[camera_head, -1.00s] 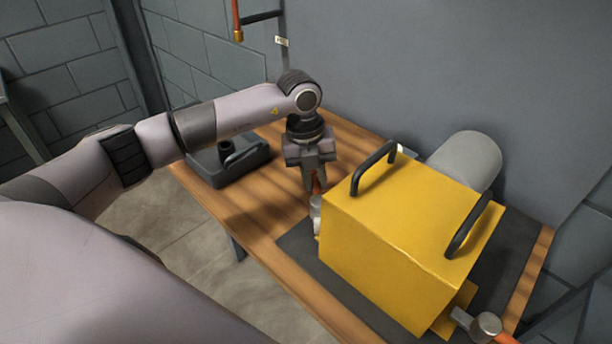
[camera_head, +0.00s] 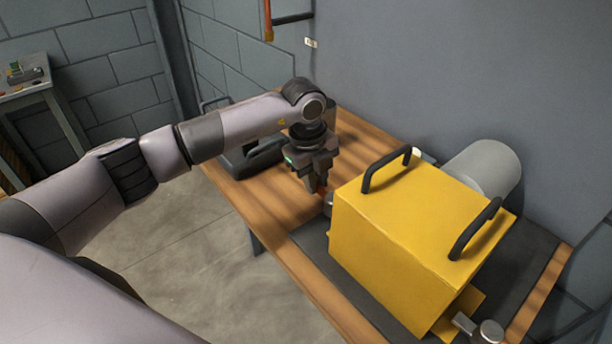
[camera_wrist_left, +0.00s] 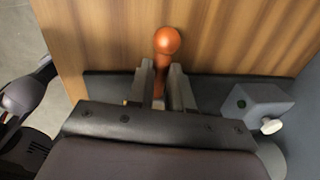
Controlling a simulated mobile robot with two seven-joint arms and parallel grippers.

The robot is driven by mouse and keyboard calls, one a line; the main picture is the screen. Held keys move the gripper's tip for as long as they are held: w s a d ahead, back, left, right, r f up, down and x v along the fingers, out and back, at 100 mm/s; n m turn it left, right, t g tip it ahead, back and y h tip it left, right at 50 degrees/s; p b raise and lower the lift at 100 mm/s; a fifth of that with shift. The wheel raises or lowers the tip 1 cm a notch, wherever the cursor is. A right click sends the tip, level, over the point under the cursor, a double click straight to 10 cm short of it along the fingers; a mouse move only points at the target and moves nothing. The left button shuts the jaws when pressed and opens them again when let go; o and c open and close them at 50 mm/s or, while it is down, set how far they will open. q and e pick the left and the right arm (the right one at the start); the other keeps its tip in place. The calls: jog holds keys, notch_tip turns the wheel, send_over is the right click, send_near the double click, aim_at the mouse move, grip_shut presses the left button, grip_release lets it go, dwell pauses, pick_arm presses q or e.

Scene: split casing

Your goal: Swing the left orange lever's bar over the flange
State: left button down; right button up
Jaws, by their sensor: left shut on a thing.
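The left orange lever (camera_head: 321,192) is at the left side of the yellow casing (camera_head: 400,240), mostly hidden by my gripper in the head view. My left gripper (camera_head: 318,184) points down and is shut on this lever. In the left wrist view, the lever's round orange knob (camera_wrist_left: 167,41) sticks out between the fingers (camera_wrist_left: 165,85) of my left gripper. A grey metal piece (camera_head: 328,204) shows just below the gripper, against the casing. The lever's bar and the flange are hidden behind gripper and casing. My right gripper is not in view.
The casing has two black handles (camera_head: 387,169) on top and a grey cylinder (camera_head: 484,168) behind it. It stands on a dark mat (camera_head: 312,240) on a wooden table (camera_head: 270,222). A second grey lever pivot (camera_head: 490,331) shows at the lower right. A black toolbox-like object (camera_head: 246,160) sits behind my left arm.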

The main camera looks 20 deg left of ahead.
pick_arm(q)
jog(key=shift+s+a+n, duration=0.15)
jog(key=shift+n, duration=0.35)
jog(key=c, duration=1)
grip_release()
jog(key=r, duration=0.4)
jog(key=s+r, duration=0.1)
jog(key=r, duration=0.2)
jog(key=shift+a+r+b, duration=0.1)
jog(key=shift+a+b, duration=0.15)
jog(key=shift+b, duration=0.05)
jog(key=shift+s, duration=0.1)
